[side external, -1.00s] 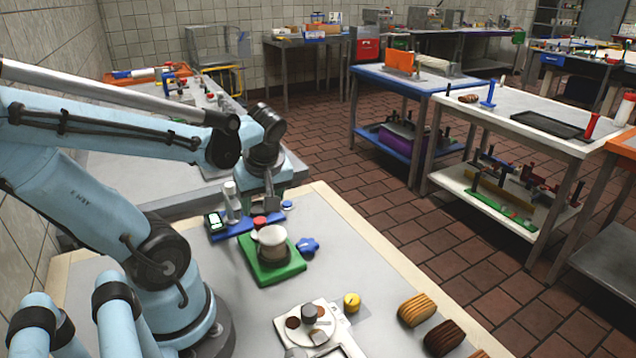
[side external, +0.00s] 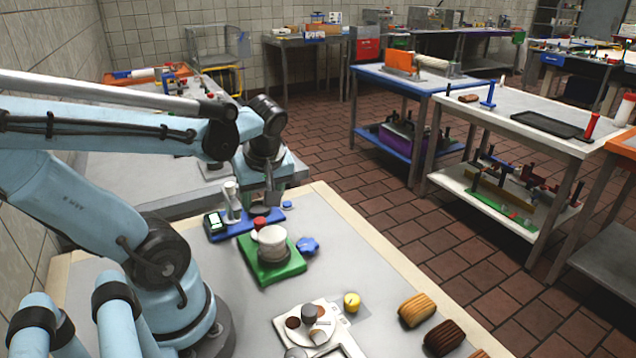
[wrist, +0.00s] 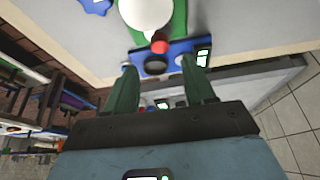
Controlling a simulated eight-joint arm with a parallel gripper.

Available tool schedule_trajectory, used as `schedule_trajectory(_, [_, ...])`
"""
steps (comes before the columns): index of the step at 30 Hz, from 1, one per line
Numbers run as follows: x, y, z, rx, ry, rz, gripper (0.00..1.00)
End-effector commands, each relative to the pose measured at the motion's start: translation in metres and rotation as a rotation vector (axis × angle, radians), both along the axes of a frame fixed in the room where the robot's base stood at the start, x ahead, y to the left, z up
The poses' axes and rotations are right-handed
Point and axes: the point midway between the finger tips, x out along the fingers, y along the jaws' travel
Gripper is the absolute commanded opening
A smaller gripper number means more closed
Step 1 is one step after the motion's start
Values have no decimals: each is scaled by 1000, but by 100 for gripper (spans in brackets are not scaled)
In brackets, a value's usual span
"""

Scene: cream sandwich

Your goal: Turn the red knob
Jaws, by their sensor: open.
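The red knob (side external: 260,223) sits on the blue base of a small device (side external: 240,226), in front of a grey-white cylinder and beside a display. In the wrist view the red knob (wrist: 159,43) lies ahead of and between my fingertips, next to a dark round part (wrist: 155,64) on the blue base (wrist: 178,48). My gripper (side external: 267,196) is open and empty, behind and above the device in the side view. Its green fingers in the wrist view (wrist: 160,78) stand wide apart. I see no contact with the knob.

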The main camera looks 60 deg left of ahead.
Motion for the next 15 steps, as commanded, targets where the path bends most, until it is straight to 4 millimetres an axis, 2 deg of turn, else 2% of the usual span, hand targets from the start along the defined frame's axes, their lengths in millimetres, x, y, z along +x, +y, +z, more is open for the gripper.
schedule_trajectory(15, [1,21,-51,0,-1,2,54])
